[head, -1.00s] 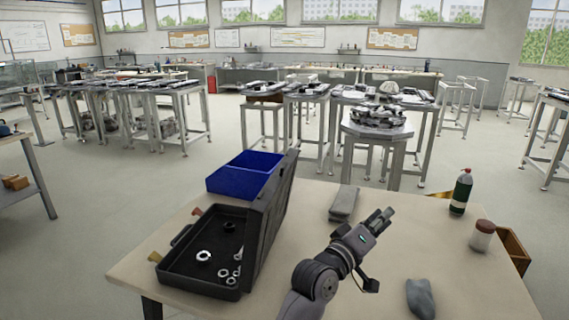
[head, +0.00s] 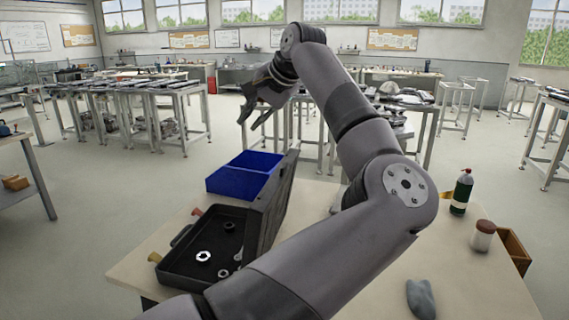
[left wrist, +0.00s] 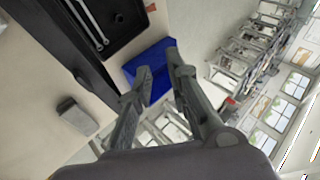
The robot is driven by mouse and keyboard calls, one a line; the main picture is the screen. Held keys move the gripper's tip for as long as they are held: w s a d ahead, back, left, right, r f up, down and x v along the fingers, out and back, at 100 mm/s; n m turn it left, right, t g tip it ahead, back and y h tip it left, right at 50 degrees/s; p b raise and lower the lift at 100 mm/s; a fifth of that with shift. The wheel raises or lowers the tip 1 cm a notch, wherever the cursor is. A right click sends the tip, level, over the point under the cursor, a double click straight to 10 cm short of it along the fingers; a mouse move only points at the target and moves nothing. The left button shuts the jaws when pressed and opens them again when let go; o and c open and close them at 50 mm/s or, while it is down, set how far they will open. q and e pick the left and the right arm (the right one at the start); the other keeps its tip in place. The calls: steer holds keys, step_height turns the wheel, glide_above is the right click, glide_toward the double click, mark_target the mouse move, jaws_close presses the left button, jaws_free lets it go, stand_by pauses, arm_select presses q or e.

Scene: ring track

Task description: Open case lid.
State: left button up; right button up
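The black case (head: 183,276) lies on the table with several metal nuts or rings (head: 203,256) in its tray. Its dark lid (head: 268,212) stands up steeply along the tray's right side, so the case is open. The lid (left wrist: 62,45) and the tray (left wrist: 122,28) also show in the left wrist view. My left gripper (head: 250,124) is raised above and beyond the case, apart from the lid. Its fingers (left wrist: 157,58) are spread with nothing between them. My left forearm hides the case's front right corner. My right gripper is not in view.
A blue bin (head: 232,181) stands behind the case. A grey block (left wrist: 76,116) lies beside the lid.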

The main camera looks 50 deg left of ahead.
mark_target(284, 165)
arm_select(q)
steer(key=w+d+r+n+t+h, duration=0.1)
steer(key=w+d+t+h, duration=0.1)
steer(key=d, duration=0.2)
steer(key=w+d+r+t+h, duration=0.1)
steer(key=w+d+r+h, duration=0.15)
steer(key=d, duration=0.25)
steer(key=x, duration=1.8)
steer(key=shift+s+a+p, duration=0.1)
steer(key=shift+s+p, duration=0.3)
steer(key=shift+c, duration=0.6)
jaws_close()
